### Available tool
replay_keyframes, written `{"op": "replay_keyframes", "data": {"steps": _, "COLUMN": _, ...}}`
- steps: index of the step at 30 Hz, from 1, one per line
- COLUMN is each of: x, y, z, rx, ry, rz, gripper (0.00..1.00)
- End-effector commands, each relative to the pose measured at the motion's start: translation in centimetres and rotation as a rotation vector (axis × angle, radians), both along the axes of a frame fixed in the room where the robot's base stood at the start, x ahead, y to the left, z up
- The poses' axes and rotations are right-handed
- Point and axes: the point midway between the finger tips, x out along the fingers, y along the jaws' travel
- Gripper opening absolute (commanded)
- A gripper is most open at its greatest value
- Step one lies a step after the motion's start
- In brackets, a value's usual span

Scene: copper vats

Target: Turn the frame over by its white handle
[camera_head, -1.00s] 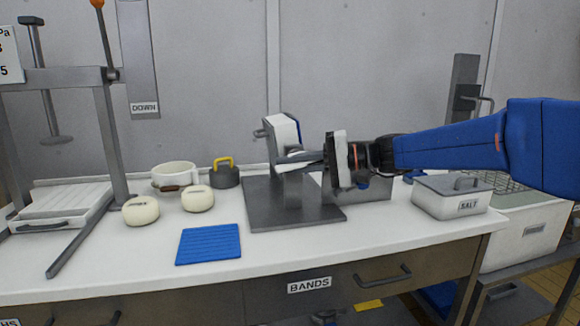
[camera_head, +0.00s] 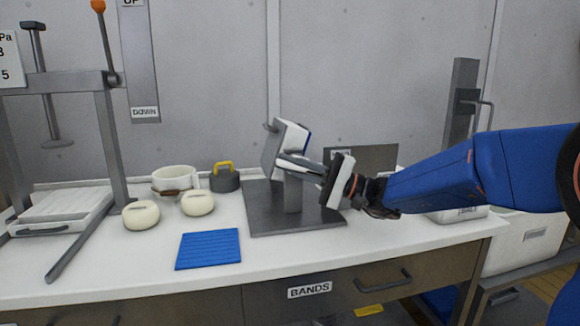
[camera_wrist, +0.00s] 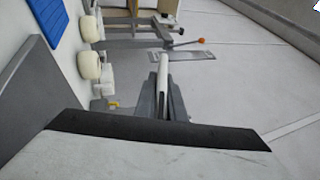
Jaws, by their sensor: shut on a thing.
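The frame (camera_head: 283,146), a white block with a blue edge, sits tilted on a grey stand with a flat base plate (camera_head: 262,205). Its white handle (camera_wrist: 163,75) points away from the wrist between my fingers. My gripper (camera_head: 300,163) reaches in from the right, sloping up to the left, and is shut on the white handle. In the wrist view, the grey fingers (camera_wrist: 163,98) lie on both sides of the handle. The frame body is not clearly seen in the wrist view, and the fingers hide part of the handle in the head view.
Two cream cheeses (camera_head: 141,214), a white pot (camera_head: 175,179), a dark weight with a yellow handle (camera_head: 224,178) and a blue mat (camera_head: 208,249) lie left of the stand. A press (camera_head: 107,130) stands far left. A dark labelled panel (camera_head: 375,158) is behind my gripper.

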Motion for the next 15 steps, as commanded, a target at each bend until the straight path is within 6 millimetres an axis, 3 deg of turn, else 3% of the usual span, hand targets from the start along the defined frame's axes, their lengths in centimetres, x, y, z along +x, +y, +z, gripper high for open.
{"op": "replay_keyframes", "data": {"steps": 15, "x": -0.02, "y": -0.14, "z": 0.22, "rx": 0.211, "ry": 0.065, "rz": 0.003, "gripper": 0.0}}
